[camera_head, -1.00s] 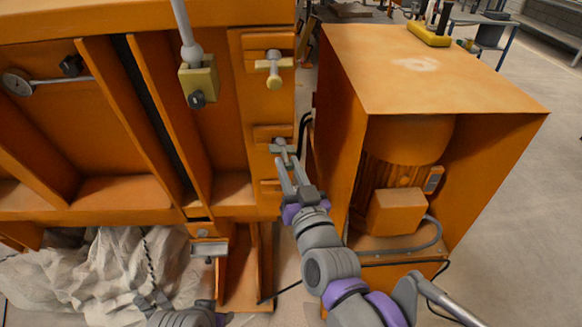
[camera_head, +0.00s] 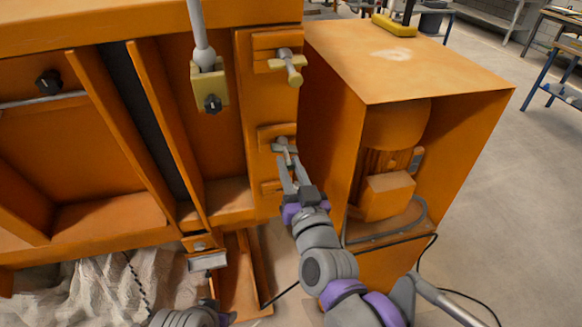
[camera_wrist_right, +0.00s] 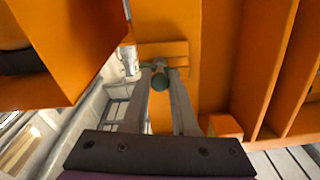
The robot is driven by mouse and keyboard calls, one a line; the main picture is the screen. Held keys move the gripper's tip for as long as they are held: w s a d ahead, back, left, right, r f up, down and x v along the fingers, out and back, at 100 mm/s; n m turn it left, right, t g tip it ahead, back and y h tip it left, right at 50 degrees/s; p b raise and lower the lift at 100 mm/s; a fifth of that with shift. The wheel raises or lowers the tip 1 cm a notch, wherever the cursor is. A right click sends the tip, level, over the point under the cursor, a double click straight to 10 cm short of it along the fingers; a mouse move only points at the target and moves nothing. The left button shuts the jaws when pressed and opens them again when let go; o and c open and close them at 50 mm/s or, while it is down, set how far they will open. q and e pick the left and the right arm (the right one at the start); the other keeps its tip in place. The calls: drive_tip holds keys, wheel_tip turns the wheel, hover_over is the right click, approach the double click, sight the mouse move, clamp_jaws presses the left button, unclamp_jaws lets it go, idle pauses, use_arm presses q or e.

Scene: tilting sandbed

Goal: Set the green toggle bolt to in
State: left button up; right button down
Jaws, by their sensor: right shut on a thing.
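The green toggle bolt (camera_head: 284,148) is on the orange panel, below a similar pale yellow toggle bolt (camera_head: 290,68). In the right wrist view its round green knob (camera_wrist_right: 160,81) sits between the fingertips. My right gripper (camera_head: 288,163) reaches up from below and is shut on the green bolt; its fingers hide part of the handle. In the right wrist view the two fingers (camera_wrist_right: 161,72) flank the knob. My left gripper (camera_head: 216,308) is only partly in view at the bottom edge, and its jaw opening is unclear.
An orange cabinet (camera_head: 410,65) with a motor (camera_head: 388,195) inside stands right of the panel, close to my right arm. A yellow block on a rod (camera_head: 207,88) hangs left of the bolts.

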drive_tip(key=shift+f, duration=0.1)
idle(0.5)
drive_tip(key=c, duration=0.7)
unclamp_jaws()
drive_tip(key=shift+a, duration=0.15)
drive_tip(key=v, duration=1.1)
